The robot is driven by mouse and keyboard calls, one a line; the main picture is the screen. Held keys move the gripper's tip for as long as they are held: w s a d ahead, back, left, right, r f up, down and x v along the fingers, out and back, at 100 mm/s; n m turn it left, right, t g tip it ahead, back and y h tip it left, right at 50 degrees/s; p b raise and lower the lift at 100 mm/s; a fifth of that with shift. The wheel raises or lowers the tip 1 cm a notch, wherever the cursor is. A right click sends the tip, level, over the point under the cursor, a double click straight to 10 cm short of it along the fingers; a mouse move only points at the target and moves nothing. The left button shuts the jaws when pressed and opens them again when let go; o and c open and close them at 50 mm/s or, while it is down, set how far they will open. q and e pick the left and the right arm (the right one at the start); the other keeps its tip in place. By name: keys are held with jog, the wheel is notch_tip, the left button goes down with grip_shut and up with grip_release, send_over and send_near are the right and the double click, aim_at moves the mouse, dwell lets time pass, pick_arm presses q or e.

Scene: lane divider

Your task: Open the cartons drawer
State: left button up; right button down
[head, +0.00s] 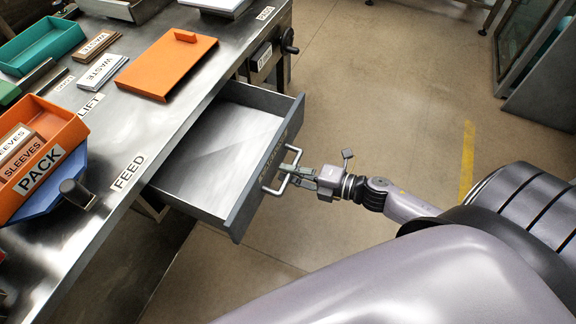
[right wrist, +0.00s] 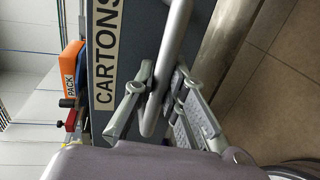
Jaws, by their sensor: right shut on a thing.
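The cartons drawer (head: 218,150) stands pulled out from under the steel bench in the head view, and its inside looks empty. Its grey front carries a CARTONS label (right wrist: 104,50), readable in the right wrist view. My right gripper (head: 296,178) is shut on the drawer's bar handle (head: 282,170). In the right wrist view the handle (right wrist: 170,65) runs between the fingers of the gripper (right wrist: 160,108). My left gripper is not in view.
The steel bench (head: 118,146) holds an orange PACK bin (head: 60,140), an orange board (head: 166,66), a teal tray (head: 40,44) and WASTE blocks. Open floor lies right of the drawer.

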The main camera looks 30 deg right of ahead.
jog(key=c, duration=1.6)
grip_release()
jog(key=v, duration=1.2)
